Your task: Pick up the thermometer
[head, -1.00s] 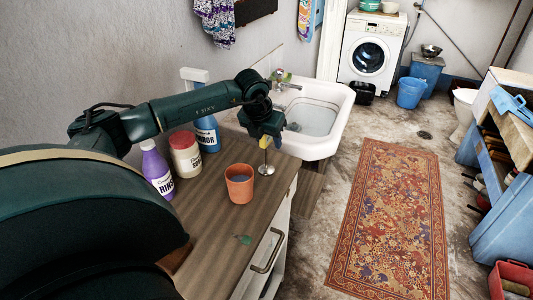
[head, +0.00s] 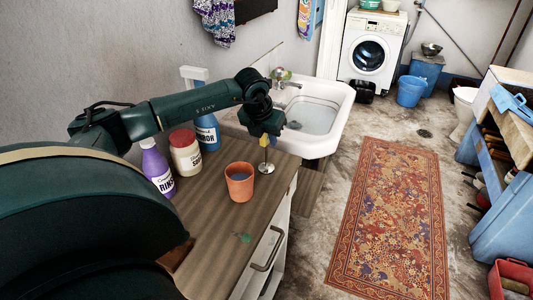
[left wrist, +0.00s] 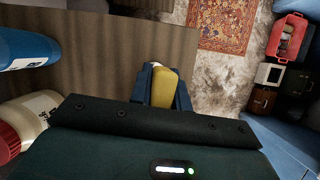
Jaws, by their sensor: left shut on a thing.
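The thermometer appears to be the upright thing with a yellow top (head: 264,141), a thin stem and a round metal foot, at the far right of the wooden counter (head: 215,228). My left gripper (head: 264,133) comes down from above and is shut on its yellow top. In the left wrist view the yellow top (left wrist: 165,88) sits between the two fingers. The foot looks to be on or just above the counter; I cannot tell which. My right gripper is not in view.
A terracotta cup (head: 239,182) stands close in front of the thermometer. A purple bottle (head: 157,168), a red-lidded jar (head: 186,152) and a blue bottle (head: 207,132) stand along the wall. A small green thing (head: 243,238) lies on the counter. The white sink (head: 322,147) is beyond.

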